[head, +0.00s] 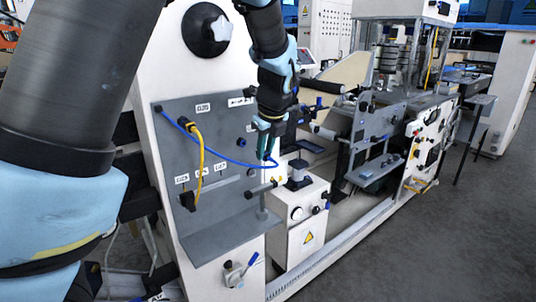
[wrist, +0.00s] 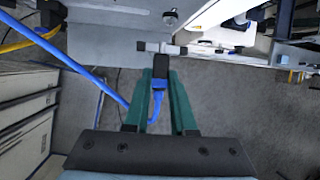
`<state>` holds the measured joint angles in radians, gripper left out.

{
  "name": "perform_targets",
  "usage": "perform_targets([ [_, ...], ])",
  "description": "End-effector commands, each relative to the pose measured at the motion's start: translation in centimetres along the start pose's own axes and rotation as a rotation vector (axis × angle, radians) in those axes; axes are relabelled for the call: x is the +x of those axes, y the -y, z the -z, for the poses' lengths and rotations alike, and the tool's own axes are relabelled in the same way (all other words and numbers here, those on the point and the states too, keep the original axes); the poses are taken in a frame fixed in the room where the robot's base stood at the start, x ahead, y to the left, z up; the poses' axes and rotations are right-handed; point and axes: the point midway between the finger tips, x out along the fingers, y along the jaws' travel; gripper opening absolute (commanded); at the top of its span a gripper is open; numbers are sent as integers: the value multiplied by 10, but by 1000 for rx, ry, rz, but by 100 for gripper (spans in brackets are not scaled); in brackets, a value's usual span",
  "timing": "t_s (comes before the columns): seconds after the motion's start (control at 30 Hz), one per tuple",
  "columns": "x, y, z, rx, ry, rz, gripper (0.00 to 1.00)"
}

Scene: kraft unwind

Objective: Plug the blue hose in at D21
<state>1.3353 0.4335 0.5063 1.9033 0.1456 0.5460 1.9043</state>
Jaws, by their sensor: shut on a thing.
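The blue hose (head: 222,157) hangs in a loop from the upper left of the grey panel (head: 225,219) to my gripper (head: 266,156). In the wrist view my gripper (wrist: 160,105) has its green fingers closed around the hose's blue end (wrist: 158,88), and a black plug tip (wrist: 161,62) points away from me. A pale crossbar fitting (wrist: 150,47) lies just beyond the tip; I cannot tell whether they touch. The panel has several small white labels, too small to read surely, so I cannot pick out D21. My gripper hangs in front of the panel's right part.
A yellow hose (head: 201,160) arcs down the panel's left side, ending in a black connector (head: 188,201). A white cabinet (head: 299,222) with a gauge stands right of the panel. A blue-handled valve (head: 246,264) sits below. Grey floor (head: 430,240) lies open at the right.

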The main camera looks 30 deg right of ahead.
Motion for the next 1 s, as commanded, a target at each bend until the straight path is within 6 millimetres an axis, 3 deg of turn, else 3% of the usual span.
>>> perform_targets([
  [0.7, 15, 0, -38, -1, 1, 0, 0],
  [1.0, 19, 0, -46, 0, 0, 1, 0],
])
